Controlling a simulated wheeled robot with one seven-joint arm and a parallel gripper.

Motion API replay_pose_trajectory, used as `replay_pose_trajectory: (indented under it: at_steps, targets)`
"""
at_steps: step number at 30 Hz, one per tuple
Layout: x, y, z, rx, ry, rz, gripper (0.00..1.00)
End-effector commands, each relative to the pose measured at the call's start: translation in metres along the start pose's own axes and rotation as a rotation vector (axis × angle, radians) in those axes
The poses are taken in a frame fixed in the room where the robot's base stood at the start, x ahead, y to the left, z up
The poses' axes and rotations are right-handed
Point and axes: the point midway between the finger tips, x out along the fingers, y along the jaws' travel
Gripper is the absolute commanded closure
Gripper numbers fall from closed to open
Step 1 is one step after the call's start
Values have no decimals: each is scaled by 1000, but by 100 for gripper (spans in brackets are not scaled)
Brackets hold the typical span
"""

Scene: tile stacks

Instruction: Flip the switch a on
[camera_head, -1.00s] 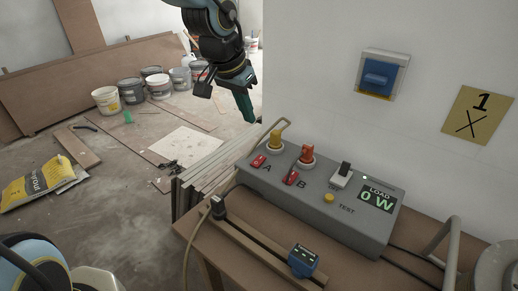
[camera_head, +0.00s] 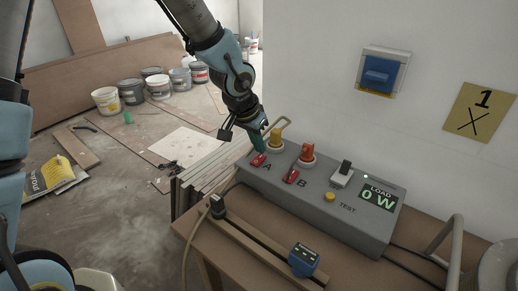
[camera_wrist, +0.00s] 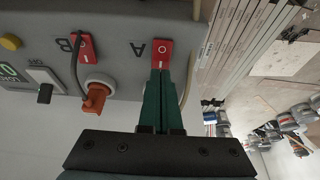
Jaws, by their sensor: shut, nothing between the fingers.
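Switch A is a small red rocker (camera_head: 259,160) beside the letter A on the grey box (camera_head: 330,212). In the wrist view the switch (camera_wrist: 162,51) shows a circle mark at its far end, and the fingertips cover or reach its near end. My gripper (camera_head: 259,148) is shut and empty, pointing down at the switch from behind. In the wrist view its green fingers (camera_wrist: 160,78) lie together at the rocker's near edge. I cannot tell whether they touch it. A second red switch (camera_head: 291,177) is beside the letter B.
A blue wall switch (camera_head: 379,76) hangs above.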

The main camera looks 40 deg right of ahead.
Motion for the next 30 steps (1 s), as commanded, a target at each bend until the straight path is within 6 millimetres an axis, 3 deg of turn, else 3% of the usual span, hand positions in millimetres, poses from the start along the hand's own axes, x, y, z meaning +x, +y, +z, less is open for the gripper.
replay_pose_trajectory:
  at_steps: [6,30]
  targets:
    - [14,0,2,0,1,0,100]
    - [20,-1,2,-1,-60,-2,100]
